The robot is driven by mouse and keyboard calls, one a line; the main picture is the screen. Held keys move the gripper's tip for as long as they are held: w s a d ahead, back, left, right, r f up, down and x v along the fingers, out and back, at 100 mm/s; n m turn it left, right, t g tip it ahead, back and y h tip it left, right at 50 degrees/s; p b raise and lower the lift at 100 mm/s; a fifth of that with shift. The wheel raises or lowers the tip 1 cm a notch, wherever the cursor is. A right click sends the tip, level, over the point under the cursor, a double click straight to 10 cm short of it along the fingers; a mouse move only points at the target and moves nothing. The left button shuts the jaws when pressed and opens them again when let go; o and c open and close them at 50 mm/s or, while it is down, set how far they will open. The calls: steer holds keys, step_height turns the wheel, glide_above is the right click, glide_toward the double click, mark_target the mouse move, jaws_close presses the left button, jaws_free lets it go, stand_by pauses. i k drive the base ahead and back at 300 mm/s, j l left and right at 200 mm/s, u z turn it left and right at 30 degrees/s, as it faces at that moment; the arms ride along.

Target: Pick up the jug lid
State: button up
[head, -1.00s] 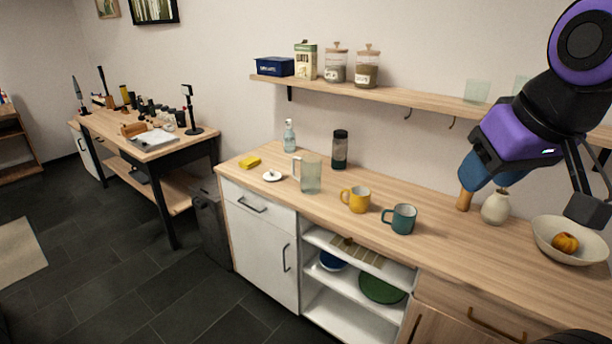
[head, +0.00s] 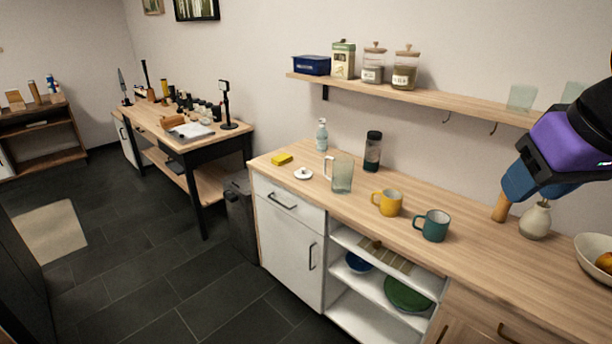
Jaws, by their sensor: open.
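The jug lid (head: 303,174) is a small white round disc with a dark knob. It lies on the wooden counter (head: 455,258) near its left end, to the left of the clear glass jug (head: 341,175). The jug stands upright with its handle to the left and no lid on it. Part of my purple and blue arm shows at the right edge, far from the lid. My gripper is out of the picture.
A yellow sponge (head: 282,160), a clear bottle (head: 321,135) and a dark tumbler (head: 373,151) stand around the lid and jug. Yellow (head: 387,203) and teal (head: 432,226) mugs stand to the right. A shelf (head: 420,95) runs above. Open floor (head: 200,275) lies left of the counter.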

mark_target(302, 174)
steer(key=i+j, duration=0.35)
steer(key=i, duration=0.15)
steer(key=i+j, duration=0.4)
steer(key=i+j+u, duration=0.1)
steer(key=i+j, duration=0.25)
steer(key=i, duration=0.25)
steer(key=i+j, duration=0.35)
steer(key=i, duration=0.15)
